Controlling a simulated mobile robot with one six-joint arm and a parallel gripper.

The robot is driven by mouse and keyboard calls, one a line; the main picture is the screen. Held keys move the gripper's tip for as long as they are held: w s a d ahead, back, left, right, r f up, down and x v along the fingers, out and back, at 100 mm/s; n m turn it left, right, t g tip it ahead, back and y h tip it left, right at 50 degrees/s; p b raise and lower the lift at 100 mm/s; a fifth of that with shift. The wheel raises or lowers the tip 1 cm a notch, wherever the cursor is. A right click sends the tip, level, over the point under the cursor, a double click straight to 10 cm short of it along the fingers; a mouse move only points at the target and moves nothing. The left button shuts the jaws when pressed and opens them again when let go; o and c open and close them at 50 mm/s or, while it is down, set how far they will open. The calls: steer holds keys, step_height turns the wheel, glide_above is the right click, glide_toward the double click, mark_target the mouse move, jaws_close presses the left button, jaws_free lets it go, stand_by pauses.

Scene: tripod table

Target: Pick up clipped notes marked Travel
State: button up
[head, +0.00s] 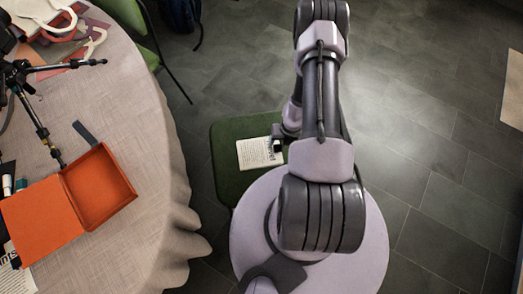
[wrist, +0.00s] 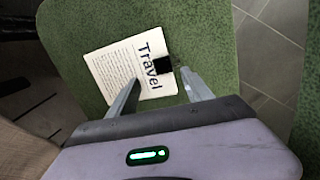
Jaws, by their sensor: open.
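The clipped notes marked Travel (wrist: 112,70) lie flat on a green chair seat (wrist: 205,35). A black clip (wrist: 162,65) grips the notes' right edge, beside the word Travel. In the head view the notes (head: 255,154) lie on the green seat (head: 228,178), left of my arm. My gripper (wrist: 160,90) is open and empty in the wrist view. Its left finger overlaps the lower part of the page and its right finger is just right of the clip. I cannot tell the height of the fingertips above the notes. My arm hides part of the seat in the head view.
A round table with a beige cloth (head: 130,120) stands at the left. It holds an open orange box (head: 100,188), a black tripod (head: 45,130) and papers. Another green chair (head: 128,14) is at the top. Grey tiled floor (head: 420,130) is clear at the right.

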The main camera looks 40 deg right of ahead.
mark_target(279, 149)
step_height(279, 149, down, 6)
steer(key=b, duration=0.3)
steer(key=shift+w+f, duration=0.1)
steer(key=shift+f, duration=0.1)
steer(key=shift+r, duration=0.1)
